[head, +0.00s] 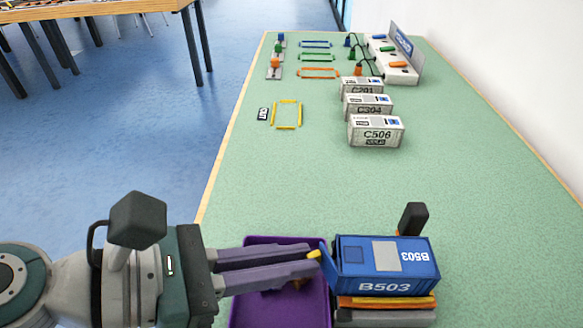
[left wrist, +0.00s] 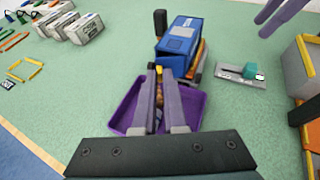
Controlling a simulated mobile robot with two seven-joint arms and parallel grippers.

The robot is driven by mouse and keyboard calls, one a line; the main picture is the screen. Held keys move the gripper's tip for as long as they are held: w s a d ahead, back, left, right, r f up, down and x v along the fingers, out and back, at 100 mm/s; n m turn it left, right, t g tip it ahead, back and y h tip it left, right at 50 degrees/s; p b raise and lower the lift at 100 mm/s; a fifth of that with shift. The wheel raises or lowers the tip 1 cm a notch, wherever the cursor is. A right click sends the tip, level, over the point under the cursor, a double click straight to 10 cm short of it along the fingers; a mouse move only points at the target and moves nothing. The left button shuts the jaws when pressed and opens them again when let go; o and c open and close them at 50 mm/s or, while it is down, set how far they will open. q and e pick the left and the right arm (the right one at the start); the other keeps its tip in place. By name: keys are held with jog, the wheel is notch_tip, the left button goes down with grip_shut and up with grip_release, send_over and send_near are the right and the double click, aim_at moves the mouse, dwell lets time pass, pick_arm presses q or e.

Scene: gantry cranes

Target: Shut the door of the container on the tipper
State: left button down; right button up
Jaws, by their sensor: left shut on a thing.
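The blue container B503 (head: 385,265) lies on the tipper (head: 385,312), an orange and grey stack under it. Its blue door (head: 325,266) stands ajar at the container's left end. My left gripper (head: 314,257) is shut on the door's yellow handle (head: 314,254), just left of the container. In the left wrist view the container (left wrist: 181,38) is beyond my left fingertips (left wrist: 158,68), which largely hide the handle. A purple tray (head: 240,312) with small orange-brown pieces lies under my fingers. My right gripper (left wrist: 262,26) shows only as purple fingers at the wrist view's upper right.
A dark upright post (head: 412,218) stands behind the container. Grey containers C506 (head: 376,132), C304 (head: 368,106) and C201 (head: 362,87) stand farther back. A grey plate with a teal knob (left wrist: 252,70) lies right of the tipper. The middle of the green table is clear.

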pick_arm(q)
jog(key=shift+w+d+m+g+h+b, duration=0.15)
jog(key=shift+w+m+g+b, duration=0.1)
jog(key=shift+m+g+b, duration=0.35)
jog(key=shift+w+d+m+g+h+b, duration=0.1)
jog(key=shift+w+m+g+h+b, duration=0.15)
jog(key=shift+m+g+b, duration=0.45)
jog(key=shift+w+d+m+g+h+b, duration=0.1)
jog(key=shift+w+m+g+b, duration=0.15)
jog(key=shift+m+g, duration=0.4)
pick_arm(e)
jog(key=shift+f, duration=1.85)
pick_arm(q)
jog(key=shift+g, duration=0.25)
jog(key=c, duration=1)
grip_release()
jog(key=shift+o, duration=0.2)
pick_arm(e)
jog(key=shift+r+p, duration=0.7)
jog(key=shift+p, duration=0.05)
pick_arm(q)
jog(key=v, duration=1)
